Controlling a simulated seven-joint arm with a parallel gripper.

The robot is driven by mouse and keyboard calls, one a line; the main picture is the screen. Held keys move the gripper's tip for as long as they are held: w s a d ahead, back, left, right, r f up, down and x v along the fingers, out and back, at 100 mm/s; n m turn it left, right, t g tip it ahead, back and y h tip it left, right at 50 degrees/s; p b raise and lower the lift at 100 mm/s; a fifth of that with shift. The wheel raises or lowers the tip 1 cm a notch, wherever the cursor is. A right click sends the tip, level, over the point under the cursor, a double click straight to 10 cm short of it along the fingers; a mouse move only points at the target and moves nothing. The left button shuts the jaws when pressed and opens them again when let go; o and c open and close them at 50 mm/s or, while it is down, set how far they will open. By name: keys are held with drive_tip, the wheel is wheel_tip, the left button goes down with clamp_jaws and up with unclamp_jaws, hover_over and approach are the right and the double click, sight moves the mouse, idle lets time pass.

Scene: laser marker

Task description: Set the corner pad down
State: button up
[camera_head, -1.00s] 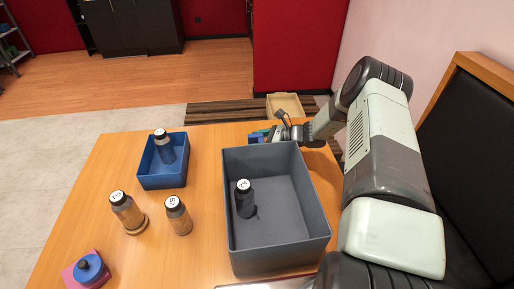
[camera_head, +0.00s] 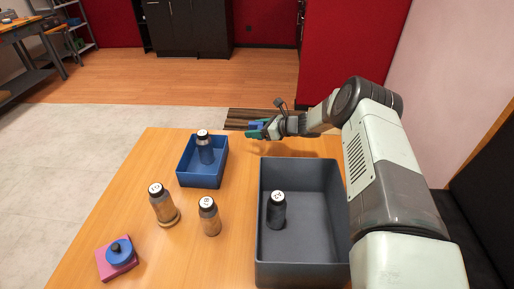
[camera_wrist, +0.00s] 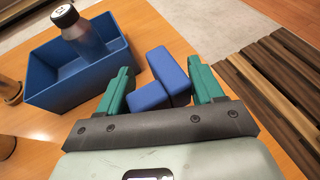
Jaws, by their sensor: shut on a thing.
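The blue corner pad (camera_wrist: 168,72) is an angular piece of two blocks, between the green fingers of my gripper (camera_wrist: 162,82) in the wrist view. My gripper is shut on it. In the head view, my gripper (camera_head: 262,130) is over the far part of the wooden table (camera_head: 140,209), beyond the grey bin's far left corner and right of the blue box. The corner pad (camera_head: 256,126) is small and partly covered by the green fingers there. It appears held above the tabletop; the exact gap cannot be told.
The blue box (camera_head: 202,184) holds a dark-capped bottle (camera_head: 205,150). The grey bin (camera_head: 309,224) holds a black bottle (camera_head: 277,212). Two brown bottles (camera_head: 163,204) (camera_head: 209,217) stand in front. A pink block (camera_head: 118,266) with a blue knobbed piece is near left. Bare table lies around the blue box.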

sight(257, 150)
wheel_tip(257, 150, down, 7)
drive_tip(key=shift+f, duration=0.2)
drive_tip(key=shift+f, duration=0.15)
drive_tip(key=o, duration=1)
drive_tip(key=shift+d+r, duration=0.2)
drive_tip(key=shift+r, duration=0.05)
drive_tip(key=v, duration=1.1)
drive_tip(key=shift+s+d+r, duration=0.15)
drive_tip(key=shift+d+r, duration=0.05)
drive_tip(key=shift+d, duration=0.05)
